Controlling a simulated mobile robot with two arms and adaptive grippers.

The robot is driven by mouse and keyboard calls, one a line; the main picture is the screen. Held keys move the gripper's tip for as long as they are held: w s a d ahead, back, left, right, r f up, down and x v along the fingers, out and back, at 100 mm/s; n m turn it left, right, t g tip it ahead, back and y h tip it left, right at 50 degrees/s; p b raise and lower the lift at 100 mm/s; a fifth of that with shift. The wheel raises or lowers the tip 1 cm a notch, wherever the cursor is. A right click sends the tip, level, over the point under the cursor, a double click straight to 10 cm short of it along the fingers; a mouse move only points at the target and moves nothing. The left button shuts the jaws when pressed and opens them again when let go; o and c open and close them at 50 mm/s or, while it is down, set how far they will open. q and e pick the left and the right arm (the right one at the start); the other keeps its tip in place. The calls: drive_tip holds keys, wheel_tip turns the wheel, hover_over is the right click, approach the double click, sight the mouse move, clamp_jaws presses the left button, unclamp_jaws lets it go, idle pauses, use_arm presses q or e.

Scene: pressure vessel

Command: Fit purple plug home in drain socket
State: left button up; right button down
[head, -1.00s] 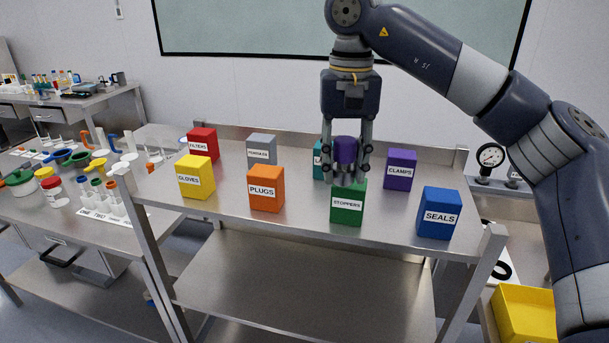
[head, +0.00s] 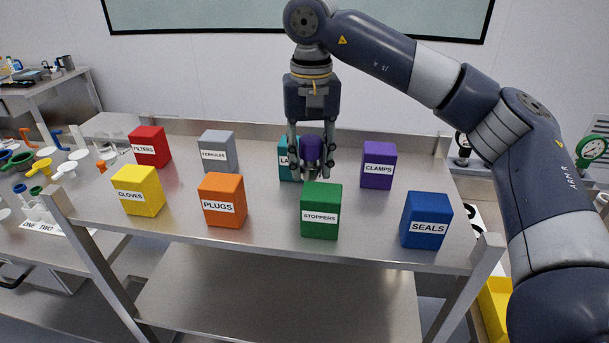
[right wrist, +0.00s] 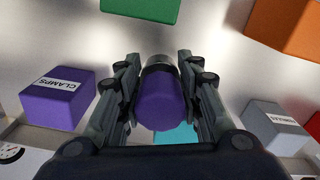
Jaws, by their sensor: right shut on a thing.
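The purple plug (head: 310,149) is between the fingers of my right gripper (head: 312,172), which is shut on it and holds it above the steel shelf top. In the right wrist view the plug (right wrist: 160,100) shows as a purple cylinder with a dark band and a grey metallic part at its far end. The gripper (right wrist: 160,72) has one finger on each side of it. The drain socket cannot be made out in these views. My left gripper is not in view.
The steel shelf (head: 260,205) carries several labelled boxes: the green STOPPERS box (head: 320,200) in front of the gripper, purple CLAMPS (head: 378,155) to its right, teal (head: 288,145) close behind, blue SEALS (head: 426,212) at front right. A yellow bin (head: 494,308) stands lower right.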

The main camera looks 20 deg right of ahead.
sight(310, 179)
drive_tip(key=f, duration=0.2)
drive_tip(key=f+p, duration=0.1)
drive_tip(key=shift+w+d, duration=0.25)
drive_tip(key=shift+w, duration=0.05)
wheel_tip(310, 179, down, 2)
drive_tip(key=shift+f, duration=0.1)
drive_tip(key=shift+a, duration=0.1)
drive_tip(key=c, duration=1.3)
unclamp_jaws()
drive_tip(key=shift+c, duration=0.2)
drive_tip(key=shift+o, duration=1.2)
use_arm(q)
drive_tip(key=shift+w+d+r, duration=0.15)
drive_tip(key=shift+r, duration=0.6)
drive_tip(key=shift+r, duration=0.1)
